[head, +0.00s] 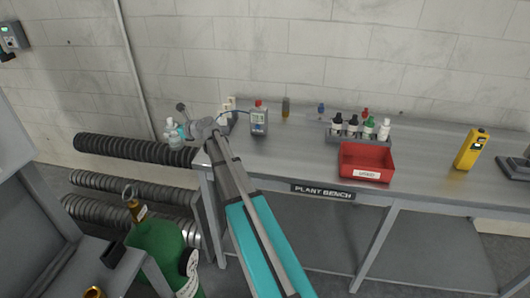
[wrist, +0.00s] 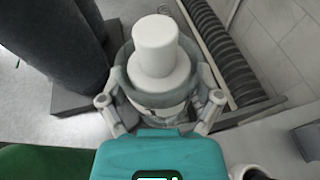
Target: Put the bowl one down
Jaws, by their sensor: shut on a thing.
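A clear, cup-like bowl with a white cylinder standing up in it (wrist: 160,50) sits between the fingers of my gripper (wrist: 160,103) in the wrist view. The fingers are shut on it from both sides. In the head view the bowl (head: 173,132) shows small and pale at the end of my arm, just off the left end of the bench (head: 285,160). It looks roughly upright and held over the corrugated hoses. Its underside is hidden, and I cannot see it resting on anything.
A grey meter with a red top (head: 259,118) stands on the bench. Several dropper bottles in a rack (head: 345,138), a red tray (head: 366,174) and a yellow device (head: 471,150) stand farther right. Bare bench top lies between meter and tray. A green cylinder (head: 158,250) stands on the floor.

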